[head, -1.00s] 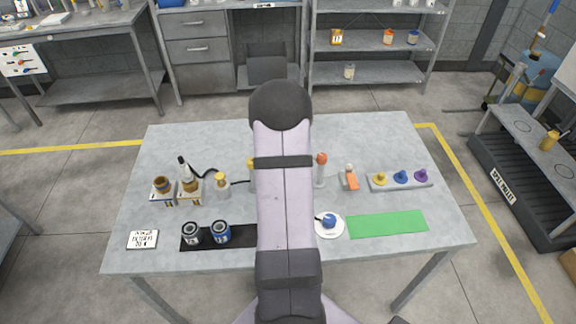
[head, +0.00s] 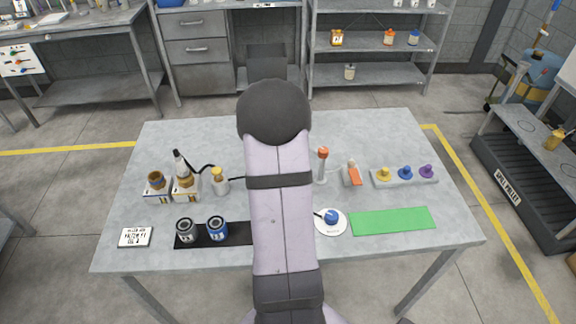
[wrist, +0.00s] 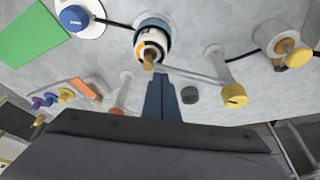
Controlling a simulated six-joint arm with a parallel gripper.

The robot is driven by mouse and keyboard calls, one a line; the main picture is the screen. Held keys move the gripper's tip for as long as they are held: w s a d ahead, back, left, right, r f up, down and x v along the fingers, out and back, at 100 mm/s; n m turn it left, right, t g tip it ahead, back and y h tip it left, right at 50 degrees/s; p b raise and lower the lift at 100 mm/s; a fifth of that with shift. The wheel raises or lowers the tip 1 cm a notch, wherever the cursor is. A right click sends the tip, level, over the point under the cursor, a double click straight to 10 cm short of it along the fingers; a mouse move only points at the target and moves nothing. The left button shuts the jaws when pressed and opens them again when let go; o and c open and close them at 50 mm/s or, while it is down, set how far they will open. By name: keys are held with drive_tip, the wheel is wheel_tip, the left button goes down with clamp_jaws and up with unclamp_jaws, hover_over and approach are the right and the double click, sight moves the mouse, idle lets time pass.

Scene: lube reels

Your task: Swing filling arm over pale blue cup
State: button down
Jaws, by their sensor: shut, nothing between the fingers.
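In the wrist view, the filling arm is a grey bar (wrist: 190,77) running from a yellow-capped pivot (wrist: 234,95) to a brownish-yellow end (wrist: 148,62). That end overlaps the near edge of a round cup (wrist: 152,25) with blue, white and dark bands. I cannot tell whether the end is fully over the cup's mouth. My gripper (wrist: 160,78) is shut and empty, its dark blue fingers against or very close to the bar near its cup end; contact is unclear. In the head view my own arm hides the gripper, filling arm and cup.
A blue knob on a white disc (head: 330,222) and a green mat (head: 392,221) lie to the right. Behind are an orange lever (head: 353,174), an orange-topped post (head: 322,165) and coloured knobs (head: 405,174). Two cans (head: 201,229) stand on a black strip at the left.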

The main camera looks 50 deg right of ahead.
idle(0.4)
wheel_tip(320, 180, up, 10)
drive_tip(key=b, duration=0.1)
drive_tip(key=shift+d+r, duration=0.15)
drive_tip(key=shift+d, duration=0.1)
idle(0.6)
